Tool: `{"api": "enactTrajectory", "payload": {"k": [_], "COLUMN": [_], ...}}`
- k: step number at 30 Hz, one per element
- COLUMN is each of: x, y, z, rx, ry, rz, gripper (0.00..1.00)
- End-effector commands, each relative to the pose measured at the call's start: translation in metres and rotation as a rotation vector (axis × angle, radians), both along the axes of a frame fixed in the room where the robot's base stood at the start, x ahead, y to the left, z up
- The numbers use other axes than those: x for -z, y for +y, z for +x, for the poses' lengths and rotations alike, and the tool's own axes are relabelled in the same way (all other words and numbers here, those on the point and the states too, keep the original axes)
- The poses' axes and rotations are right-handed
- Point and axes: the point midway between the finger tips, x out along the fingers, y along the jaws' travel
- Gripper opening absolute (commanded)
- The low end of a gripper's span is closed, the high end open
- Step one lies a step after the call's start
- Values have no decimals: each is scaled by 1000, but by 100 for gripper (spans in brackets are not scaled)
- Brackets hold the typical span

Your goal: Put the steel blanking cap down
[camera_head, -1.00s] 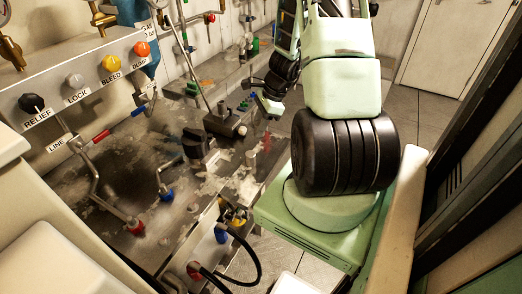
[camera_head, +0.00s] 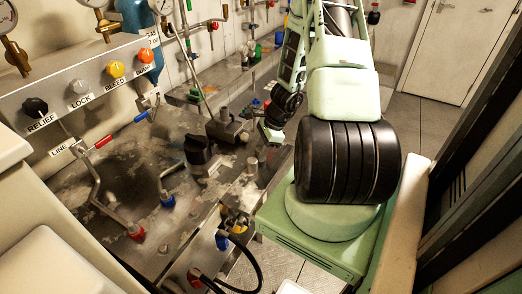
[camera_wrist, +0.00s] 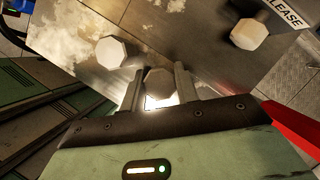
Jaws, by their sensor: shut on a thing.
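The steel blanking cap (camera_wrist: 160,83) is a grey, many-sided piece between the two fingers of my gripper (camera_wrist: 160,88) in the wrist view. My gripper is shut on it, above or at the metal bench top (camera_wrist: 75,35); I cannot tell whether the cap touches the surface. Two similar pale faceted pieces stand nearby, one to the left (camera_wrist: 110,51) and one to the right (camera_wrist: 248,34). In the head view my gripper (camera_head: 268,136) is at the right edge of the bench, and the held cap cannot be made out there.
A label reading RELEASE (camera_wrist: 283,12) lies beside the right faceted piece. A red bar (camera_wrist: 292,130) shows at the right of the wrist view. In the head view, a black knob (camera_head: 198,150), a valve block (camera_head: 226,128) and bent pipes with handles (camera_head: 97,178) stand on the bench.

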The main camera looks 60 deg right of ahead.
Motion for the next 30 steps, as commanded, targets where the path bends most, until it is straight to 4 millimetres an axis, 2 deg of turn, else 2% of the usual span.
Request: {"api": "enactTrajectory", "payload": {"k": [1, 3, 11, 15, 20, 30], "x": [1, 0, 0, -7, -31, -94], "y": [0, 0, 0, -1, -10, -29], "z": [0, 0, 0, -1, -7, -24], "rx": [0, 0, 0, -1, 0, 1], "ry": [0, 0, 0, 0, -1, -2], "rz": [0, 0, 0, -2, -5, -4], "gripper": [39, 52, 52, 52, 52, 52]}}
